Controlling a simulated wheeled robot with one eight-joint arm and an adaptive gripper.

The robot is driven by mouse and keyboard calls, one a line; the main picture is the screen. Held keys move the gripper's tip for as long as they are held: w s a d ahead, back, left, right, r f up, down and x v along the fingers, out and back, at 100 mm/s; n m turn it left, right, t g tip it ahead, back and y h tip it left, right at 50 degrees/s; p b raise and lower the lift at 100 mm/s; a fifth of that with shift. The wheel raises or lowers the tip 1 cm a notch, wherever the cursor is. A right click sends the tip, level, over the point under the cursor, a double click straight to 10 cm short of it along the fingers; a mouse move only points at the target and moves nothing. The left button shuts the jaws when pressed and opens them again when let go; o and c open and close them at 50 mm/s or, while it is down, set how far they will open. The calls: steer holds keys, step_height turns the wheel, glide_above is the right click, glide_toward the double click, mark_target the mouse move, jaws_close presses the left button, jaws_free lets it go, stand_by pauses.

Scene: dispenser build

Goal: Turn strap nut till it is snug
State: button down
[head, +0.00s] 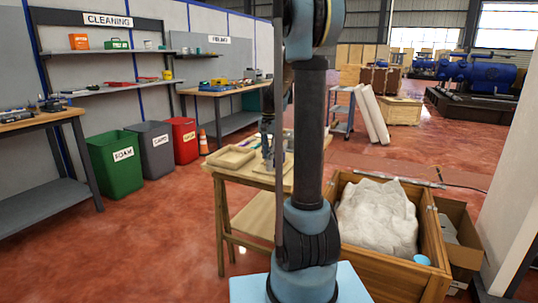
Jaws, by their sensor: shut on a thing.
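My gripper (267,146) is small and far off in the head view, pointing down over a wooden workbench (236,178), partly beside and behind my own arm. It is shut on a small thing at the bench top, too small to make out. I cannot tell the strap or its nut apart there. A pale wooden tray (232,158) lies on the bench just left of my gripper. My arm hides the right part of the bench.
A wooden crate (350,258) with a whitish lumpy load stands right of the bench, with a cardboard box (462,240) beside it. Green (115,165), grey (152,150) and red bins (183,140) line the left wall. The red floor at front left is clear.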

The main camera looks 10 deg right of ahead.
steer(key=c, duration=1.5)
jaws_free()
step_height(320, 180, up, 12)
steer(key=shift+w+f, duration=0.1)
steer(key=s+f+n+t, duration=0.1)
steer(key=s+f+n, duration=0.3)
steer(key=s, duration=1)
steer(key=s+f+n+t, duration=0.15)
steer(key=s+f, duration=0.55)
steer(key=s, duration=0.7)
steer(key=s+f+n, duration=0.1)
steer(key=s+f, duration=0.3)
steer(key=s+f+n, duration=0.1)
steer(key=s+f, duration=0.3)
steer(key=shift+s+a+f+n, duration=0.1)
steer(key=shift+a+f+n, duration=0.15)
steer(key=shift+f, duration=0.1)
